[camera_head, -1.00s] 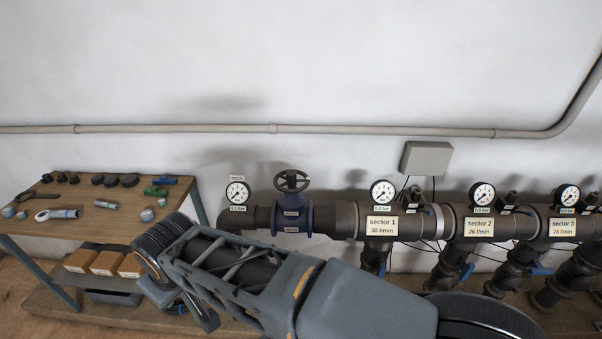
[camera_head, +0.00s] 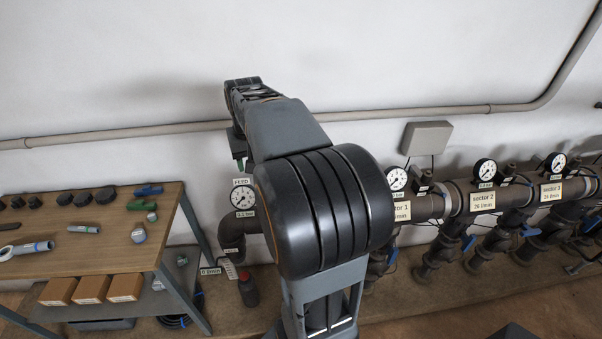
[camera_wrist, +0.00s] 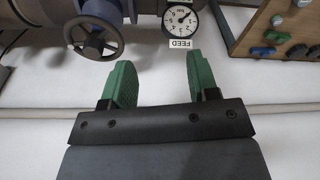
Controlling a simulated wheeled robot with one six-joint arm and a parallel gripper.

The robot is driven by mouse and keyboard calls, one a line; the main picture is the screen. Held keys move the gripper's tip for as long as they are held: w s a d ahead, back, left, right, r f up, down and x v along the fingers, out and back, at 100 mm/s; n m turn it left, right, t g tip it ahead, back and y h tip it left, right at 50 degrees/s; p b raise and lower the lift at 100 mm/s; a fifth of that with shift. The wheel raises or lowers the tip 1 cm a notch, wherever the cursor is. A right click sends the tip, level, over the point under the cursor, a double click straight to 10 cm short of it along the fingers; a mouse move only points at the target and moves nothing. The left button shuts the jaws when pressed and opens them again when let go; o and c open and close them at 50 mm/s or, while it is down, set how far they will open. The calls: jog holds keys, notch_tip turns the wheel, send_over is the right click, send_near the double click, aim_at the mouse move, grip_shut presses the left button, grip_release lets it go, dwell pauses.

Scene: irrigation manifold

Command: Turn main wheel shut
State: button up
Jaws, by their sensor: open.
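The main wheel (camera_wrist: 93,36) is a dark spoked handwheel on a blue-grey valve (camera_wrist: 100,8), at the upper left of the wrist view. In the head view my arm hides the wheel and its valve. My gripper (camera_wrist: 160,66) has two green fingers, spread apart with nothing between them. In the wrist view the wheel lies beyond and to the left of the fingers, not touching them. The round feed gauge (camera_wrist: 180,21) shows just beyond the fingertips; in the head view it is at the left of my arm (camera_head: 241,199).
A wall pipe (camera_head: 120,133) runs behind my arm. A workbench (camera_head: 95,240) with small parts stands at the left. Sector pipes with gauges (camera_head: 485,170) and a grey box (camera_head: 427,137) are at the right. A dark red-capped bottle (camera_head: 248,290) stands low beside the feed pipe.

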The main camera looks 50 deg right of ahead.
jog(key=d+f+m+g, duration=0.2)
jog(key=d+m, duration=0.2)
jog(key=d, duration=1.3)
jog(key=shift+y, duration=0.4)
jog(key=f, duration=0.4)
jog(key=f+p, duration=0.1)
jog(key=f, duration=0.4)
jog(key=f+p, duration=0.1)
jog(key=f, duration=0.3)
jog(key=shift+s+d+f, duration=0.15)
jog(key=shift+d+f, duration=0.15)
jog(key=shift+c, duration=0.4)
jog(key=c, duration=0.5)
jog(key=shift+m, duration=0.4)
jog(key=shift+c, duration=0.2)
